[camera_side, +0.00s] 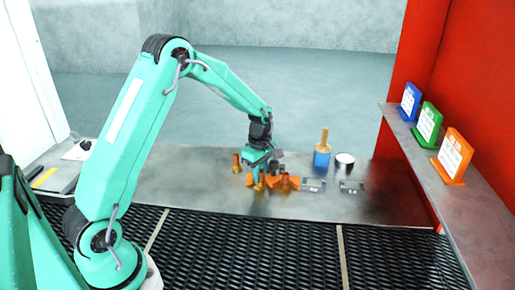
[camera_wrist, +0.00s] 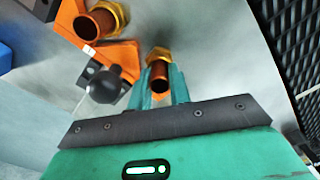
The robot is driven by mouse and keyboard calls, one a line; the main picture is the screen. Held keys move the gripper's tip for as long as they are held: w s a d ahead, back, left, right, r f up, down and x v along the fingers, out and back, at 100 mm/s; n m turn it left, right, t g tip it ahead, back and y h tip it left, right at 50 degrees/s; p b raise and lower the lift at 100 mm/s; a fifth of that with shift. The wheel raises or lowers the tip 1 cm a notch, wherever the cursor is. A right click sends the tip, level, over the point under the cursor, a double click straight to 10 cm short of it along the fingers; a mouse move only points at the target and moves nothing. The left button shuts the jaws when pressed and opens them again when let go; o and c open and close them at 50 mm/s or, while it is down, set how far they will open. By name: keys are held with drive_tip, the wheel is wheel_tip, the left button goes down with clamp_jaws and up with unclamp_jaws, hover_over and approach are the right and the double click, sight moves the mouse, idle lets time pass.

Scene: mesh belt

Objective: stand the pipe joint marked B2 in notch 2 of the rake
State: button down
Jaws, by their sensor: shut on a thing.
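My gripper (camera_side: 262,172) is low over the metal table in the side view. In the wrist view my gripper (camera_wrist: 163,85) is shut on a copper pipe joint (camera_wrist: 160,72) with a brass nut. The orange rake (camera_wrist: 115,55) lies beside it, up and left, with another copper-and-brass pipe joint (camera_wrist: 93,24) at it. In the side view the orange rake (camera_side: 275,185) is partly hidden by the gripper. Pipe joints stand around it, one at right (camera_side: 285,181) and one at left (camera_side: 236,163). I cannot read any B2 mark or notch numbers.
A blue jar with a brush (camera_side: 322,157) and a tin (camera_side: 344,160) stand behind, to the right. Two dark labelled blocks (camera_side: 312,185) (camera_side: 351,186) lie right of the rake. A black knob (camera_wrist: 105,85) is close left of the gripper. Black mesh (camera_side: 240,250) lies in front.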

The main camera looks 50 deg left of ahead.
drive_tip(key=c, duration=1.3)
unclamp_jaws()
drive_tip(key=shift+f, duration=0.1)
wheel_tip(320, 180, up, 12)
drive_tip(key=shift+r, duration=0.2)
